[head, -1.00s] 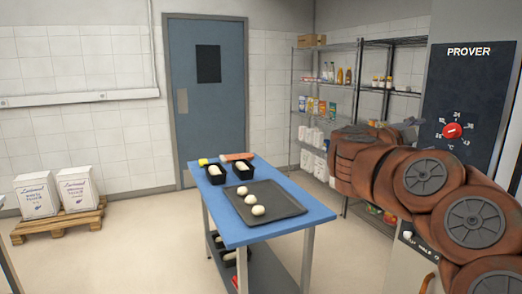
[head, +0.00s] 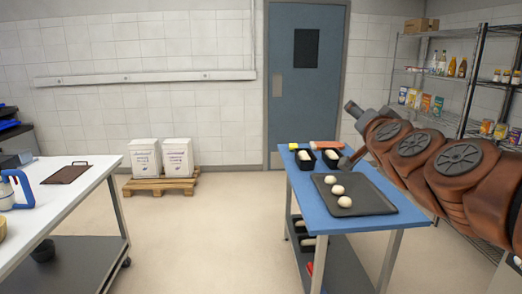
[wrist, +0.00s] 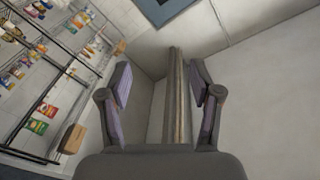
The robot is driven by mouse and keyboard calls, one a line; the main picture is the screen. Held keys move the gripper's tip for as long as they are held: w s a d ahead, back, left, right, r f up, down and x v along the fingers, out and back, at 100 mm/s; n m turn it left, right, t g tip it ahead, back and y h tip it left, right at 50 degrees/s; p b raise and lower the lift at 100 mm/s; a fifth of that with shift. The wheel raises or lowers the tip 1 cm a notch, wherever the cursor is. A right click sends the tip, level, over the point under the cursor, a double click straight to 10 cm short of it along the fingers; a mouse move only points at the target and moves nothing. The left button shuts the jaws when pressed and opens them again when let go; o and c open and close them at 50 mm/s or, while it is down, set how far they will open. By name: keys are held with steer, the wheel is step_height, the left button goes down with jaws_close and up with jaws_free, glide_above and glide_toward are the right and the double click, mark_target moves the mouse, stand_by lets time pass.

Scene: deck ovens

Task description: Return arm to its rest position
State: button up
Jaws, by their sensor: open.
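My arm crosses the right side of the head view, in front of the shelves and the right edge of the blue table. Beyond the fingers are a pale wall, a pipe-like vertical strip and the wire shelves, seen tilted.
A blue table (head: 326,208) holds a dark tray (head: 375,201) with dough balls and black tins (head: 305,163). A white table (head: 80,190) stands at left. Flour sacks (head: 145,157) sit on a pallet (head: 160,184). Wire shelves (head: 432,72) stand at right. Floor between the tables is clear.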

steer(key=s+a+f+n+g+y, duration=0.4)
steer(key=s+a+f, duration=0.3)
steer(key=f, duration=0.4)
steer(key=s+a+f+n+g+y, duration=0.2)
steer(key=s+a+f+n+g, duration=0.4)
steer(key=f, duration=0.5)
steer(key=s+d+f+g+h, duration=0.1)
steer(key=s+d+f+g, duration=0.1)
steer(key=s, duration=0.7)
steer(key=s+d+f+m+g+h, duration=0.1)
steer(key=s+d+f+g, duration=0.1)
steer(key=s+f+g, duration=0.2)
steer(key=s+d+f+g+h, duration=0.2)
steer(key=s+f, duration=0.6)
steer(key=s, duration=0.8)
steer(key=shift+f+m+g, duration=0.2)
steer(key=shift+m+g, duration=0.2)
steer(key=shift+g, duration=0.6)
